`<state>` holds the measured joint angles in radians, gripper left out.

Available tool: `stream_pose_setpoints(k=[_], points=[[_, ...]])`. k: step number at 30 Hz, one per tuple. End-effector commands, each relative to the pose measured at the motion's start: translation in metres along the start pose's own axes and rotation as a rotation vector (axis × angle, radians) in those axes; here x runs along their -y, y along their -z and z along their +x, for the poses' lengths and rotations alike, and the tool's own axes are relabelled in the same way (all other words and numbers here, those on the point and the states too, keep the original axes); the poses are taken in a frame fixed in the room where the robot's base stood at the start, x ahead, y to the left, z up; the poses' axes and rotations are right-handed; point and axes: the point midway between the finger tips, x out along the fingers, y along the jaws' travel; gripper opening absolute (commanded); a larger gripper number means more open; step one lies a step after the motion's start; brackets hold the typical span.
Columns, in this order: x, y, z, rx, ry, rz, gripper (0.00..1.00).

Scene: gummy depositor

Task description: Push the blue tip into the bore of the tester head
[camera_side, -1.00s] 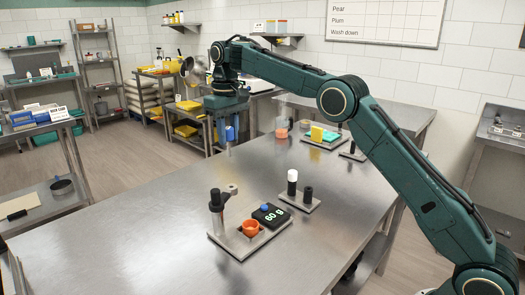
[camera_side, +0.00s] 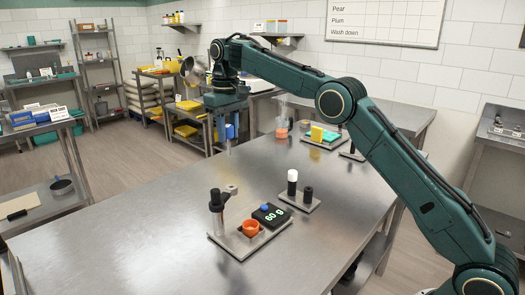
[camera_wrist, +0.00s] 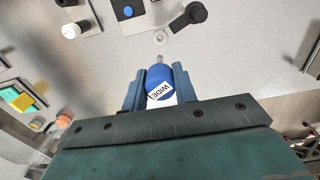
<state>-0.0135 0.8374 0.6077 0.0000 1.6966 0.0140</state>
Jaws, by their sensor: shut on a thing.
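The blue tip (camera_wrist: 160,82) has a white label reading "WIDE" and a thin metal nozzle pointing away from my gripper. My gripper (camera_wrist: 159,90) is shut on it, one blue finger on each side. In the side view my gripper (camera_side: 229,131) hangs high above the table, with the nozzle pointing down. The tester head (camera_side: 231,189) is a pale ring on a dark arm from a post. It stands below my gripper, clearly apart from the tip. In the wrist view the ring (camera_wrist: 160,36) lies just beyond the nozzle, its bore open.
The tester base (camera_side: 226,243) holds the black-topped post (camera_side: 216,207), an orange cup (camera_side: 251,228) and a black display (camera_side: 270,215) reading 60 g. A small stand with a white-topped post (camera_side: 292,182) is to the right. The table's left and front are clear.

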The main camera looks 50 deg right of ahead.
Motion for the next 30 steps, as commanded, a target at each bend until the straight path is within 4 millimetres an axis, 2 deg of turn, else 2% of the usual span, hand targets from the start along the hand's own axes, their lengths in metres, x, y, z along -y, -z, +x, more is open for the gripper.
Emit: stream_pose_setpoints(k=[5, 12, 30], points=[[0.000, -0.001, 0.007, 0.000, 0.000, 0.000, 0.00], [0.000, -0.001, 0.028, 0.001, 0.000, 0.000, 0.00], [0.000, -0.001, 0.033, 0.000, 0.000, 0.000, 0.00]])
